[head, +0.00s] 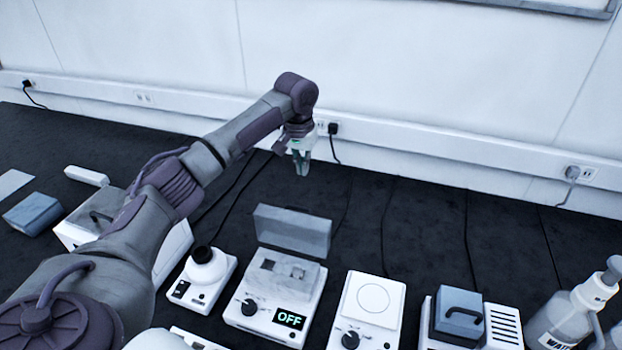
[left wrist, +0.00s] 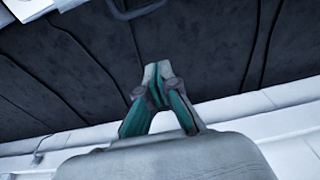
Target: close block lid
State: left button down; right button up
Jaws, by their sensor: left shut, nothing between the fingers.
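The block heater (head: 262,311) is a white device with a dial and a display reading OFF, near the bottom middle of the head view. Its grey block lid (head: 292,230) stands upright, open, along the back edge of the block (head: 287,277). My left gripper (head: 302,172) is behind and above the lid, near the back wall, pointing down, apart from the lid. In the left wrist view its fingers (left wrist: 157,75) are together with nothing between them. A grey part with a handle-like loop (left wrist: 135,8) shows at the top edge there. My right gripper is not in view.
A white vortex-like device (head: 203,270) stands left of the heater and a white plate device (head: 370,300) right of it. Farther right are a blue-grey block with a handle (head: 459,312) and a water bottle (head: 560,322). Cables run back across the dark bench, otherwise clear behind the lid.

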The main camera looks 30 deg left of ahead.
pick_arm(q)
notch_tip(320, 180, down, 10)
jog(key=r+p, duration=0.1)
jog(key=p, duration=0.1)
jog(key=s, duration=0.1)
jog(key=s+p, duration=0.2)
jog(key=shift+d+r, duration=0.2)
jog(key=shift+d, duration=0.05)
dwell(0.3)
